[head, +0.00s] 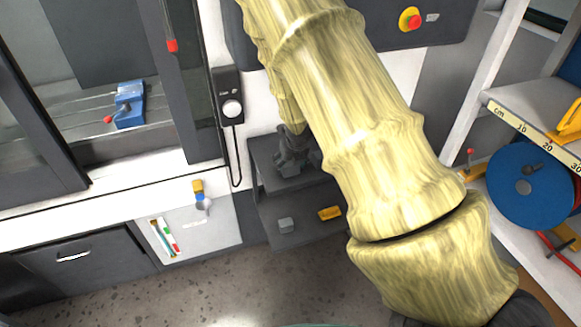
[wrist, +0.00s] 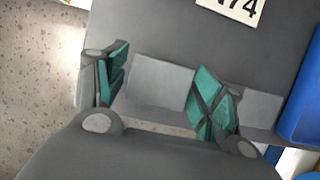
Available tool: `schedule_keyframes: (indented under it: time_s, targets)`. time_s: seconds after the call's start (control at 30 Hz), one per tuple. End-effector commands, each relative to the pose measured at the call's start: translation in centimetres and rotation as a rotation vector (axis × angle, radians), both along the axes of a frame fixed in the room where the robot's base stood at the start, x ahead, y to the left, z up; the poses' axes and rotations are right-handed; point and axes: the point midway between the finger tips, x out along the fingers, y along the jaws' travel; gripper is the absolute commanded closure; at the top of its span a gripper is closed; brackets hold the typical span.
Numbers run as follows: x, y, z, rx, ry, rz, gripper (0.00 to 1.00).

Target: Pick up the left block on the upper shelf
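In the wrist view, a light grey block (wrist: 160,84) lies between the two green-padded fingers of my gripper (wrist: 160,92). More light grey surface, apparently a second block (wrist: 262,106), shows right of the right finger. That finger hides where the two meet. The fingers are spread with the left grey block between them; I cannot tell whether the pads touch it. In the head view, my dark gripper (head: 292,155) is at the upper shelf (head: 265,150) and hides the blocks there.
The lower shelf (head: 303,232) holds a grey block (head: 286,225) and a yellow block (head: 329,213). A white label (wrist: 232,8) and a blue object (wrist: 304,95) are near the gripper. A cabinet with a blue vise (head: 129,105) stands left, a blue reel (head: 524,187) right.

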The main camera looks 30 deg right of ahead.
Motion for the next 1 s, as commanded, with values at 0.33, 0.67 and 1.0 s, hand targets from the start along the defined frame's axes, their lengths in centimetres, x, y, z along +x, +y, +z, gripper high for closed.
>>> schedule_keyframes:
  time_s: [0.33,0.67,1.0]
  targets:
    - [0.0,0.0,0.1,0.000,-0.001,0.000,0.82]
    - [0.1,0.1,1.1,-0.001,-0.001,0.002,0.82]
    - [0.3,0.5,4.1,-0.001,0.000,0.008,0.82]
